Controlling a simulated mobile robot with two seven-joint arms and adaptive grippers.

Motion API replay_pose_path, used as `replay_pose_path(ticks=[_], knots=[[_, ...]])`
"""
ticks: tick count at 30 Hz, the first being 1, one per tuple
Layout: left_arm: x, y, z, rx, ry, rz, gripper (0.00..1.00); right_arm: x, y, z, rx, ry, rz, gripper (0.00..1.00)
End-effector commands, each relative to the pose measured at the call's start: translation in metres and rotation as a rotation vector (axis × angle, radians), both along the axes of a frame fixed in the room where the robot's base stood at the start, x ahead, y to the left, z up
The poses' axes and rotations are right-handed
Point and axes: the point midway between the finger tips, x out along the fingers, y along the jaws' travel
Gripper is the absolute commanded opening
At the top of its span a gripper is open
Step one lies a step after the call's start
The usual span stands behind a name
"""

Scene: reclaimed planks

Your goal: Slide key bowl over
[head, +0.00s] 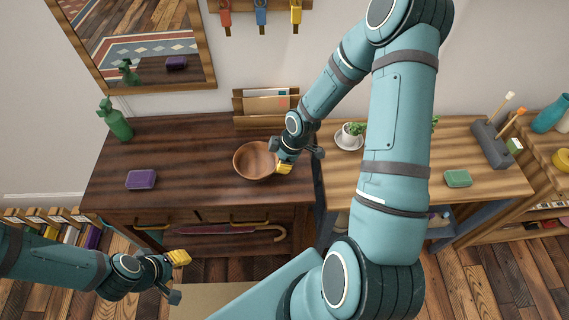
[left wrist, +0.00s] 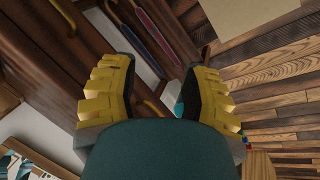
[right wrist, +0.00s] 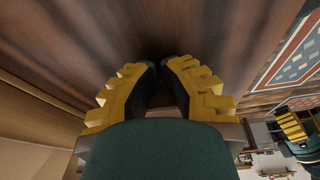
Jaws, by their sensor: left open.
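The key bowl (head: 255,162), a round brown wooden bowl, stands on the dark wooden table (head: 205,150), near its right end. It looks empty from above. My right gripper (head: 285,168) is low at the bowl's right side; I cannot tell whether it touches the bowl. In the right wrist view its fingers (right wrist: 160,66) are drawn together, with nothing seen between them. My left gripper (head: 181,258) is in front of the dark table, away from the bowl. In the left wrist view its fingers (left wrist: 157,72) are wide apart and empty.
A purple block (head: 141,180) lies left of the bowl, and a green spray bottle (head: 117,120) stands at the back left. A letter rack (head: 266,105) stands behind the bowl. A lighter table (head: 340,181) adjoins on the right, with a potted plant (head: 352,129) on it. The tabletop between block and bowl is clear.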

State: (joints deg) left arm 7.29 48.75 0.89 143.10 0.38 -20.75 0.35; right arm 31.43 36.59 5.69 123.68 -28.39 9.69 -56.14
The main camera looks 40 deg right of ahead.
Motion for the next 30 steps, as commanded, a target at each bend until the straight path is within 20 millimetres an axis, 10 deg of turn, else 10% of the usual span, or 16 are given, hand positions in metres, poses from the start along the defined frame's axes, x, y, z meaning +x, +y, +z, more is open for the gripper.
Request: replay_pose_path(ticks=[18,30], knots=[[-0.009,-0.002,-0.05,-0.005,0.019,-0.018,0.47,0.081,0.116,-0.002,0.0,-0.003,0.005,0.0],[-0.008,-0.002,-0.051,-0.004,0.017,-0.017,0.47,0.089,0.128,0.0,0.0,-0.001,0.0,0.0]])
